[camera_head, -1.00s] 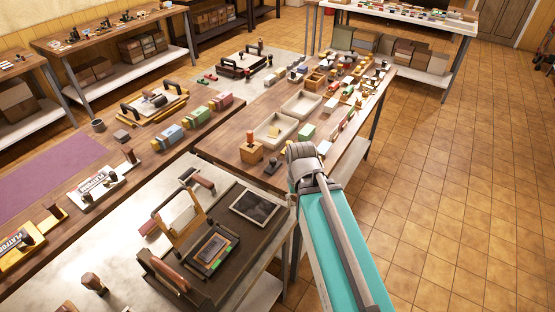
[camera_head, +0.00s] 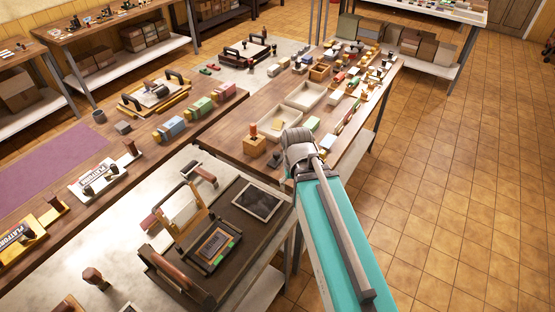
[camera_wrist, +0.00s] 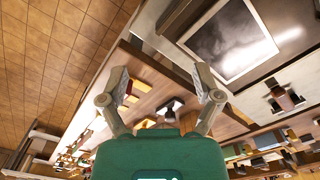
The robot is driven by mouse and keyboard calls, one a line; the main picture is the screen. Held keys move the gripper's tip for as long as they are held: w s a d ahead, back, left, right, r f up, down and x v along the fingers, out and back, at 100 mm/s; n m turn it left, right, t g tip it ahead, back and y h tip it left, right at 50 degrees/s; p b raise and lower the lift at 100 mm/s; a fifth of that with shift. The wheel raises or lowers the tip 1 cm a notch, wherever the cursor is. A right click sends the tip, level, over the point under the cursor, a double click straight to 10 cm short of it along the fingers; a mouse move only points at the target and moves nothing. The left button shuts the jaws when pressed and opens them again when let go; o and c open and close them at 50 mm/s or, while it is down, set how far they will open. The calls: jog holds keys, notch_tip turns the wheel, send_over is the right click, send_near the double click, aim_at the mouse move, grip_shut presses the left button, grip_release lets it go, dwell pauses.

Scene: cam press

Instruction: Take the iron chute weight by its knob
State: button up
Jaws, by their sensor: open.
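The press with a dark base (camera_head: 240,225) and a framed grey plate (camera_head: 258,199) stands on the pale table at front left. Two pale trays (camera_head: 271,124) and several small blocks lie farther along the wooden table. Open tiled floor (camera_head: 460,180) is on the right.

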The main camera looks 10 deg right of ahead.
aim_at(276, 153)
jog(key=w+r+m+p, duration=0.2)
jog(key=w+m, duration=1.1)
jog(key=w, duration=1.2)
jog(key=shift+w, duration=0.25)
jog(key=shift+f, duration=0.1)
notch_tip(276, 153, down, 8)
jog(key=b, duration=0.8)
jog(key=shift+f, duration=0.15)
jog(key=shift+f+b, duration=0.1)
jog(key=shift+b, duration=0.2)
jog(key=shift+a+f+b, duration=0.15)
jog(key=shift+f+b, duration=1.1)
jog(key=shift+a+f+b, duration=0.1)
jog(key=shift+f+b, duration=1.15)
